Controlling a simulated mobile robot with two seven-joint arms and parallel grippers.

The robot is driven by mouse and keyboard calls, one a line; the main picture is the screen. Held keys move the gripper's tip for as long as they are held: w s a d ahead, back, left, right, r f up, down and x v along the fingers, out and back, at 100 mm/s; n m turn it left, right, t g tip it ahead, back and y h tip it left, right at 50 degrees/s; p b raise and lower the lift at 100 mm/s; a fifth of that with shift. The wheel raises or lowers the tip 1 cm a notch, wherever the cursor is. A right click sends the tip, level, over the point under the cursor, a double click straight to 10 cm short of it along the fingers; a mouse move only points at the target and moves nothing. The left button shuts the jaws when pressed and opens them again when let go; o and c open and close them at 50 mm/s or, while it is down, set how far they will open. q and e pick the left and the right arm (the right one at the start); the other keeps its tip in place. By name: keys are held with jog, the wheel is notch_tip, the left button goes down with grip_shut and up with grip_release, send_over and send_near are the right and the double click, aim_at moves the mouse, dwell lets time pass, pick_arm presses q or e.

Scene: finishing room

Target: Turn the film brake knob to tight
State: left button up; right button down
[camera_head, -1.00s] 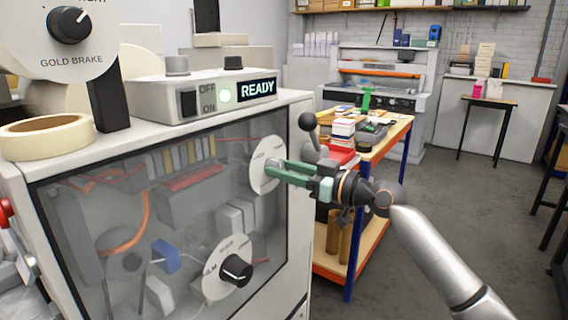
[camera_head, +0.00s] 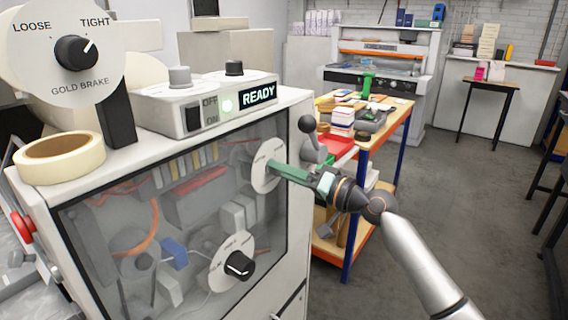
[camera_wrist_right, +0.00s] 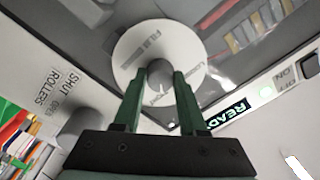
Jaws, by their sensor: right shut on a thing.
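The film brake dial is a white disc (camera_head: 263,181) on the clear front of the machine. In the right wrist view the disc (camera_wrist_right: 133,58) carries lettering that starts with FILM; the rest is hard to read. A grey round knob (camera_wrist_right: 159,73) stands at its middle, between the two green fingers. My right gripper (camera_head: 275,168) is shut on this knob, its fingers pointing straight at the disc. In the head view the fingers hide the knob, and I cannot tell its pointer setting. My left gripper is not in view.
The gold brake dial (camera_head: 73,56) is at upper left, its pointer towards TIGHT. Another dial (camera_head: 239,266) sits lower on the front. A tape roll (camera_head: 60,158) and a control box showing READY (camera_head: 210,100) are on top.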

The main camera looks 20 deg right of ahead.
jog(key=shift+m+p, duration=0.45)
jog(key=shift+m, duration=0.35)
jog(key=shift+c, duration=2.3)
grip_release()
jog(key=b+v, duration=0.3)
jog(key=v, duration=0.9)
jog(key=shift+s, duration=0.25)
jog(key=shift+d+f, duration=0.1)
